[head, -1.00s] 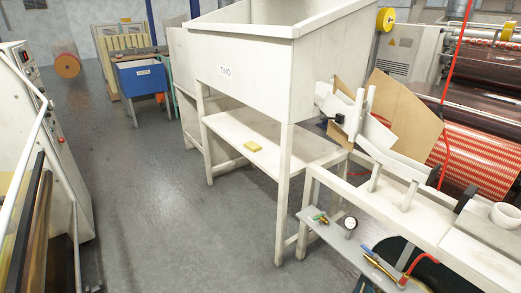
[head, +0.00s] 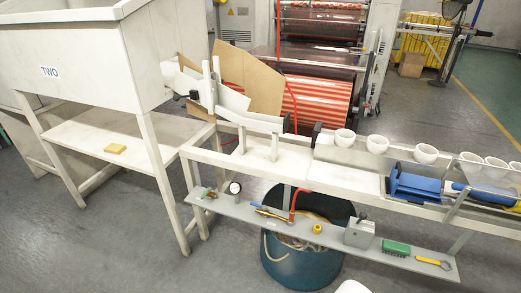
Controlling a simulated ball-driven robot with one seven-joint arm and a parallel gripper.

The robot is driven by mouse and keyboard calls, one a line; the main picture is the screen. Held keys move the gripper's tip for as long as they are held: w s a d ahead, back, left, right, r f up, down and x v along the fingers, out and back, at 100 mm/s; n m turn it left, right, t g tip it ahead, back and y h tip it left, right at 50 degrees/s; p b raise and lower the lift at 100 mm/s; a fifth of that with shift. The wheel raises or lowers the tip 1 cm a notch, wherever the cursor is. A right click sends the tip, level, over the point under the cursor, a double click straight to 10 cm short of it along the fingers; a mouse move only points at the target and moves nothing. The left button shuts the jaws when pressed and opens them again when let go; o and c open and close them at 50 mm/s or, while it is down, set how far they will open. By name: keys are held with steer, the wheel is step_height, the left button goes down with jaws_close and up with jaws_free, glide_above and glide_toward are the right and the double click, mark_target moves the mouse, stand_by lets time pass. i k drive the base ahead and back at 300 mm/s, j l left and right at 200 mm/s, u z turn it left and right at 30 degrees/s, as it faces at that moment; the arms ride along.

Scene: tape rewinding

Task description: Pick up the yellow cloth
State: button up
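A small flat yellow piece (head: 115,148), which looks like the yellow cloth, lies on the white lower shelf (head: 75,137) under the bin marked TWO, in the left part of the head view. It lies near the shelf's front edge and nothing covers it. My gripper is not in view. A white rounded shape at the bottom edge of the view is cut off, and I cannot tell what it is.
The bin marked TWO (head: 105,85) and its legs frame the shelf. A bench with several white cups (head: 377,144) runs right. Below it are a grey ledge (head: 330,238) with tools and a teal tub (head: 290,272). Floor at the lower left is clear.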

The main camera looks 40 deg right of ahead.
mark_target(116, 149)
steer(key=i+j, duration=0.15)
steer(key=i, duration=0.35)
steer(key=i+j+z, duration=0.1)
steer(key=i, duration=0.4)
steer(key=i+j, duration=0.25)
steer(key=i, duration=0.25)
steer(key=i+j+z, duration=0.1)
steer(key=i, duration=0.4)
steer(key=i+j, duration=0.35)
steer(key=i, duration=0.15)
steer(key=i+j+z, duration=0.1)
steer(key=i, duration=0.4)
steer(key=i+j, duration=0.4)
steer(key=i+l+z, duration=0.05)
